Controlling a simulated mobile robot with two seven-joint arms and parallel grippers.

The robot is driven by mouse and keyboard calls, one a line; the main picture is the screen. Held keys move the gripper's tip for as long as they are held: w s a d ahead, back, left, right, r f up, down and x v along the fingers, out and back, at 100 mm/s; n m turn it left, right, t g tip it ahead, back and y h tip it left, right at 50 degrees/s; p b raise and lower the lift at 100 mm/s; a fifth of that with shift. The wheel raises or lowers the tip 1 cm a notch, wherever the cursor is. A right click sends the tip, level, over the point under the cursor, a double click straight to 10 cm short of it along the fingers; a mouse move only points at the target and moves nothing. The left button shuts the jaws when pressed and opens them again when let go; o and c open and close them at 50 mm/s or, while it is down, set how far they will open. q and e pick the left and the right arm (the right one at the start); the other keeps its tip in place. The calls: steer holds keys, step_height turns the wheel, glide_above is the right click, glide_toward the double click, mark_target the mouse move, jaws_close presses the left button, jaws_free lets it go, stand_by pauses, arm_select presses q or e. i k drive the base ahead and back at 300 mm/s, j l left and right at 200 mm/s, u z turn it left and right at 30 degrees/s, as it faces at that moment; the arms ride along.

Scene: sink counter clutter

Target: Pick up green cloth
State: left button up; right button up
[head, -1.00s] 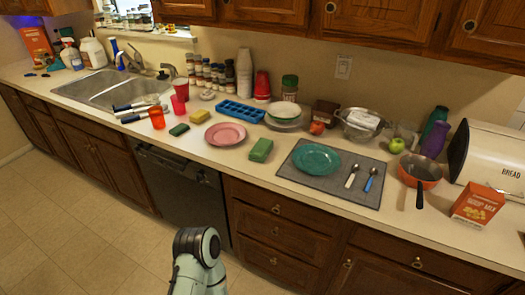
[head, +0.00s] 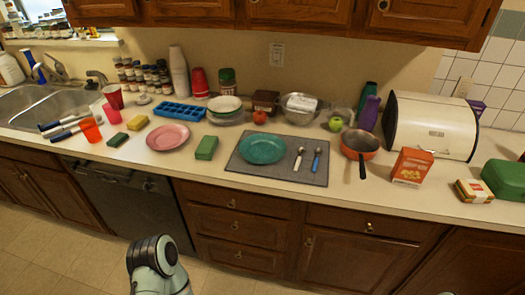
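A green folded block (head: 206,147) lies on the counter between the pink plate and the grey mat; it may be the green cloth. A smaller dark green flat piece (head: 117,139) lies at the left near the orange cup, and I cannot tell whether it is a cloth or a sponge. Part of one of my arms shows at the bottom left of centre, below the counter and well short of these things. Neither gripper is in view.
A pink plate (head: 168,137), yellow sponge (head: 137,122) and blue ice tray (head: 180,111) surround the green block. A grey mat (head: 232,169) holds a teal plate (head: 263,149) and cutlery. An orange pan (head: 360,146), a food box (head: 412,166) and a bread box (head: 436,124) stand right.

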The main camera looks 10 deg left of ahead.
mark_target(205, 151)
steer(key=z, duration=0.45)
steer(key=j+z, duration=0.3)
steer(key=k+j+z, duration=0.25)
steer(key=j+z, duration=0.3)
steer(key=j, duration=0.15)
steer(key=k+j+z, duration=0.15)
steer(key=j, duration=0.35)
steer(key=k+j+z, duration=0.15)
steer(key=k+j, duration=0.2)
